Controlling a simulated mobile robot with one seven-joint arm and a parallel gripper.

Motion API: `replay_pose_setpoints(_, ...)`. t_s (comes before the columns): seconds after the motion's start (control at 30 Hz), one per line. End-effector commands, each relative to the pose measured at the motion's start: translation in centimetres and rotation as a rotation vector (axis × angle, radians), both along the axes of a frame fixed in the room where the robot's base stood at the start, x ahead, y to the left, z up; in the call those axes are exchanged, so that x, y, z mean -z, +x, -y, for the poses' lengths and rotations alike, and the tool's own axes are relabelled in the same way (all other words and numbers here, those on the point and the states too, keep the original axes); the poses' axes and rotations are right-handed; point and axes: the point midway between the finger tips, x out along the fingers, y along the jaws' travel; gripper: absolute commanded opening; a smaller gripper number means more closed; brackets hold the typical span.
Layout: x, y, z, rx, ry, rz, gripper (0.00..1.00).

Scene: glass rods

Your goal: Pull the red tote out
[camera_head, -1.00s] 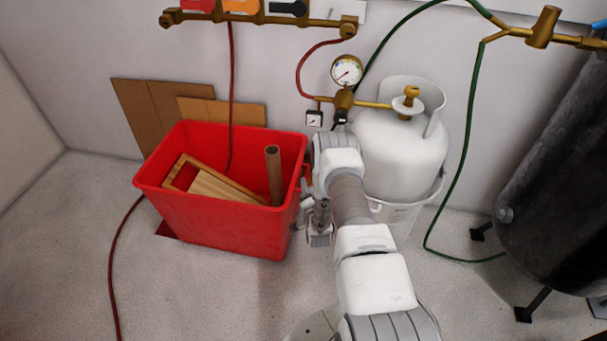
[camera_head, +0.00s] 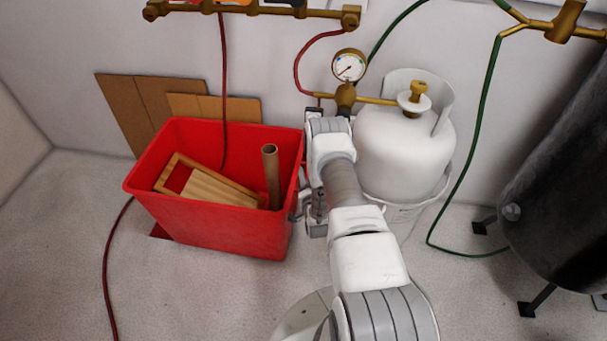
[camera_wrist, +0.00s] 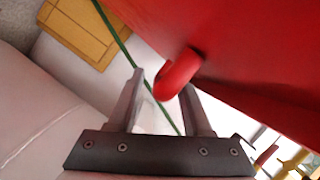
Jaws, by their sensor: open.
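The red tote (camera_head: 215,232) stands upright on the floor at left of centre in the head view, holding wooden pieces and a brown tube. Its wall (camera_wrist: 245,45) fills the upper right of the wrist view. A curved red handle (camera_wrist: 178,75) sticks out from this wall. My gripper (camera_wrist: 162,84) is open, with the handle at its fingertips, between the two fingers and nearer the right one. I cannot tell whether a finger touches it. In the head view my gripper is at the tote's right side, mostly hidden by my arm.
A white gas cylinder (camera_head: 398,150) in a white bucket stands just right of my arm. A gauge (camera_head: 348,66) and brass pipes are above. A red hose (camera_head: 223,90) hangs into the tote. Cardboard (camera_head: 120,105) leans behind it. A black tank (camera_head: 560,190) stands far right.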

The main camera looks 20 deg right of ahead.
Motion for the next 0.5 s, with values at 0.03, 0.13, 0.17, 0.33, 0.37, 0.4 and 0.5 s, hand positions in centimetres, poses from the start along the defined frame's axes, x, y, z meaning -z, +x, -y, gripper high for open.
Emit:
replay_pose_setpoints(0.03,0.04,-0.08,0.03,0.0,0.0,0.0,0.5)
replay_pose_setpoints(0.13,0.06,-0.13,0.03,0.0,0.0,0.0,0.5)
replay_pose_setpoints(0.17,0.06,-0.13,0.03,0.0,0.0,0.0,0.5)
replay_pose_setpoints(0.33,0.04,-0.12,0.03,0.0,0.0,0.0,0.5)
replay_pose_setpoints(0.37,0.05,-0.12,0.04,0.0,0.0,0.0,0.5)
replay_pose_setpoints(0.4,0.05,-0.12,0.04,0.0,0.0,0.0,0.5)
replay_pose_setpoints(0.5,0.04,-0.11,0.02,0.0,0.0,0.0,0.32)
